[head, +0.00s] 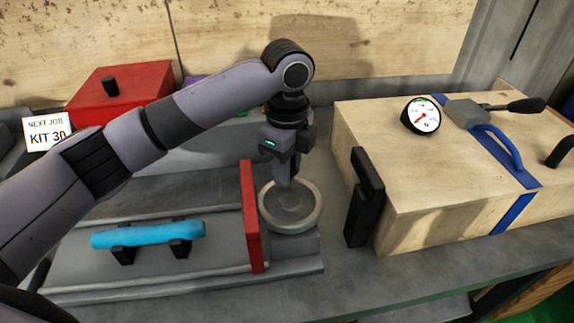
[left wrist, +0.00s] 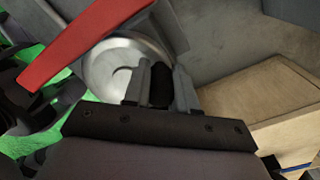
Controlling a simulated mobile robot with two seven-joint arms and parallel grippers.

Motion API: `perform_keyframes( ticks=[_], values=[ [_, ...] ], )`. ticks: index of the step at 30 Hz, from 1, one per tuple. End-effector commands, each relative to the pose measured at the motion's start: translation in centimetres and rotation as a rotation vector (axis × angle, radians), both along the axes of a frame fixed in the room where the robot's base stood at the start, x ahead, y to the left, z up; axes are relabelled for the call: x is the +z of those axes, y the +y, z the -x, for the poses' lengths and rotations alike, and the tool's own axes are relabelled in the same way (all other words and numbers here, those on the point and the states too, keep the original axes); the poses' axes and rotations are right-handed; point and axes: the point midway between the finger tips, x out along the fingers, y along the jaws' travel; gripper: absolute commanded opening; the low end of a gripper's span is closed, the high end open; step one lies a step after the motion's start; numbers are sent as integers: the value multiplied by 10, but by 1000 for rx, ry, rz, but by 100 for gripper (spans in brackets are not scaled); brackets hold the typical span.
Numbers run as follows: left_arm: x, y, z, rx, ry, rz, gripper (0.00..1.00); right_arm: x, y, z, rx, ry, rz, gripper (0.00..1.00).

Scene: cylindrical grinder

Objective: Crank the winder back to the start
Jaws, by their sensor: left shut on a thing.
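The winder is a round grey wheel (head: 268,217) with a raised pale rim, at the right end of the grey machine bed, just right of a red upright plate (head: 251,215). My left gripper (head: 285,182) points down over the wheel, with its fingers at the wheel's far part. In the left wrist view the silver wheel (left wrist: 108,75) lies behind the fingers, and my left gripper (left wrist: 160,88) is shut on a black handle (left wrist: 160,90) standing between them. In the head view the fingers hide this handle. My right gripper is not in view.
A light blue bar (head: 147,234) lies on black supports on the bed. A wooden box (head: 390,165) stands close on the right, with a black bracket (head: 365,198) on its near side and a dial gauge (head: 421,116) on top. A red box (head: 125,90) stands behind left.

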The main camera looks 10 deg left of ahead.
Motion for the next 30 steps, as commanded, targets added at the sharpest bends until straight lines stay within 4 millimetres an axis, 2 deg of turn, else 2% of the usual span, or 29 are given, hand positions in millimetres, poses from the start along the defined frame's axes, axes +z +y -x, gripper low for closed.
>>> perform_keyframes(
  ticks=[8, 16, 30],
  values=[
    [5, 4, 2, 71, 1, 1, 0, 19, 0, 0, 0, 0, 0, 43],
    [5, 12, 6, 266, 2, 1, 0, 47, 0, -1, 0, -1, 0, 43],
    [1, 25, 19, 653, 0, 1, 0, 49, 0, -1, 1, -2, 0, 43]
  ],
)
